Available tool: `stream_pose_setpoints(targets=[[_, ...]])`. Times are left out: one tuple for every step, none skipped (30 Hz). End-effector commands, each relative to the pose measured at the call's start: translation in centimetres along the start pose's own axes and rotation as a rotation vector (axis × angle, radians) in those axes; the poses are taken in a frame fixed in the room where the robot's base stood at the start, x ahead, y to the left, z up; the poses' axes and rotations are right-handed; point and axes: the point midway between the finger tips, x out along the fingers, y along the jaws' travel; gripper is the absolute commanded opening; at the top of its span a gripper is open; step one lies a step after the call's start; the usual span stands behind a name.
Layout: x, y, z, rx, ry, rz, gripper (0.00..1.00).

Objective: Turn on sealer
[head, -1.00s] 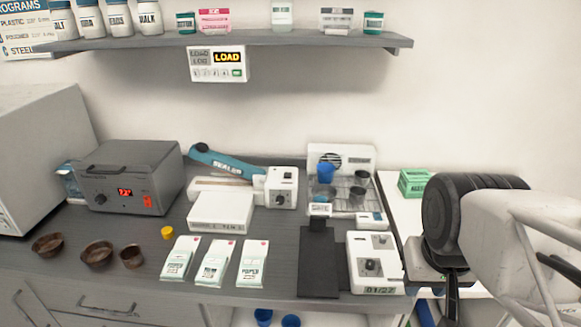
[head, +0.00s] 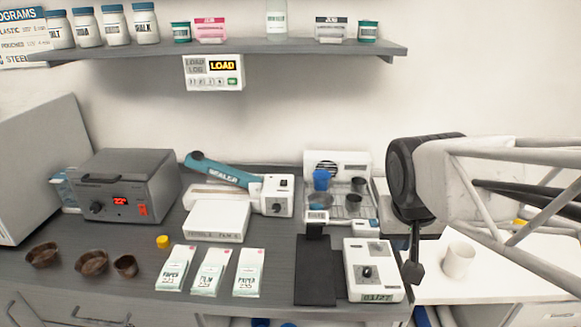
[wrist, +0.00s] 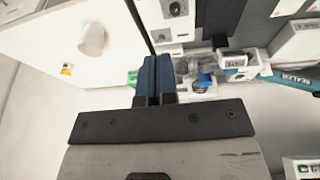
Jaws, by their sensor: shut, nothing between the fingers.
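The sealer is on the counter, with a blue lever arm (head: 225,171) marked SEALER, raised at a slant, and a white control box (head: 279,196) with a dark knob and a small dark switch on its front. The switch's position is too small to tell. Part of the blue lever also shows at the right of the wrist view (wrist: 292,80). My gripper (head: 414,272) is right of the counter, well away from the sealer. In the wrist view its two blue-grey fingers (wrist: 155,78) are together with nothing between them.
A white device with a knob (head: 371,272), a dark plate (head: 316,273) and a rack with cups (head: 337,187) lie between my gripper and the sealer. A shelf (head: 230,50) hangs above. A white cup (head: 459,260) stands on the right table.

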Motion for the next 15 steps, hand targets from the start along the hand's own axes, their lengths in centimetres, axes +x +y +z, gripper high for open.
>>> stream_pose_setpoints(targets=[[0.2,-0.6,-1.7,-0.004,0.012,0.005,0.0],[0.3,-0.9,-2.6,-0.002,0.02,0.009,0.0],[0.4,-1.4,-3.9,-0.001,0.032,0.013,0.0],[0.6,-1.8,-4.8,-0.001,0.041,0.016,0.0],[0.7,-2.1,-5.8,-0.001,0.05,0.018,0.0],[0.9,-2.7,-7.0,0.0,0.062,0.021,0.0],[1.0,-3.1,-8.0,0.0,0.072,0.023,0.0],[1.2,-3.6,-8.9,0.0,0.08,0.025,0.0],[1.4,-4.2,-10.1,0.001,0.093,0.027,0.0],[1.6,-4.7,-11.0,0.001,0.104,0.027,0.0],[1.8,-5.2,-11.9,0.002,0.111,0.028,0.0],[2.0,-5.9,-13.1,0.0,0.125,0.028,0.0],[2.3,-6.4,-14.0,0.001,0.135,0.028,0.0],[2.5,-7.0,-14.8,0.001,0.144,0.028,0.0],[2.8,-7.8,-16.0,0.0,0.156,0.027,0.0]])
